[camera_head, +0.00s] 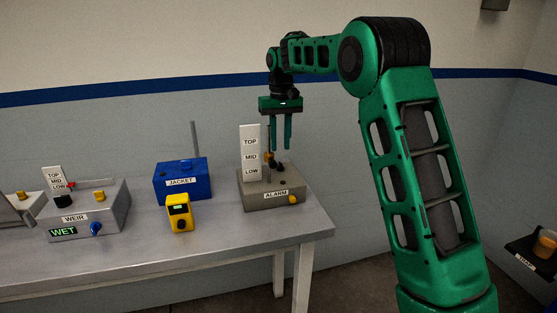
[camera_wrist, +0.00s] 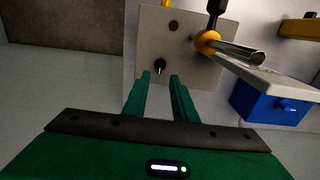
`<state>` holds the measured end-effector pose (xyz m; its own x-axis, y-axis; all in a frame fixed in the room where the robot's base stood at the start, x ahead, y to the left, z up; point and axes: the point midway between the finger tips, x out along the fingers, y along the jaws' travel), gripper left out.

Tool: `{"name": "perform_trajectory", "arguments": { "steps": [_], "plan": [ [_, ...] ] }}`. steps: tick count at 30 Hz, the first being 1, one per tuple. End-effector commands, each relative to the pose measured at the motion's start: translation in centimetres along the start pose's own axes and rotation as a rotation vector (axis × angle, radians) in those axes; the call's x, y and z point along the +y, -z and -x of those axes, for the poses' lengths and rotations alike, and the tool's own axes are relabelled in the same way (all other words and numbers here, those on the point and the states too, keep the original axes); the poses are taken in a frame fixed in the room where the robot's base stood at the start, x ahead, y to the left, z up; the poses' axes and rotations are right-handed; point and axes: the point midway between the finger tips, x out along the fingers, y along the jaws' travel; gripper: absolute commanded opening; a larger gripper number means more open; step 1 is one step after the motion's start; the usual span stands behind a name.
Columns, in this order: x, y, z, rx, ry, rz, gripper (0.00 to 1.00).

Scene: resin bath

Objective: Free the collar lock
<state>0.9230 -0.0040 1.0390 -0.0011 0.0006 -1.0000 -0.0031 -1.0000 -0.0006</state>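The grey ALARM box (camera_head: 262,197) stands at the right end of the bench, with a white TOP/MID/LOW scale plate (camera_head: 250,153) rising from it. In the wrist view a yellow collar (camera_wrist: 207,42) sits around a metal rod (camera_wrist: 240,53), with a black part (camera_wrist: 217,8) sticking out from it. A small black knob (camera_wrist: 160,66) with a pale mark is on the box top. Which part is the collar lock is not labelled. My gripper (camera_head: 280,147) points down above the box, fingers apart and empty. In the wrist view its fingertips (camera_wrist: 160,75) appear just short of the black knob.
A blue JACKET box (camera_head: 180,181) and a small yellow meter (camera_head: 179,213) stand left of the ALARM box. Further left is the WEIR box (camera_head: 88,212), showing WET. The bench front (camera_head: 230,240) is bare. A dark tray (camera_head: 530,254) with an orange cup is at far right.

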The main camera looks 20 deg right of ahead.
Motion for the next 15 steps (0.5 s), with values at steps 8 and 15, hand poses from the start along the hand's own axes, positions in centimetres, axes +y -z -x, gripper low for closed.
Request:
{"name": "perform_trajectory", "arguments": {
  "steps": [8,15],
  "plan": [
    [-0.1,0.0,-4.6,-0.003,-0.001,0.002,0.25],
    [-0.2,0.0,-6.2,-0.001,0.000,0.003,0.25]
  ]
}}
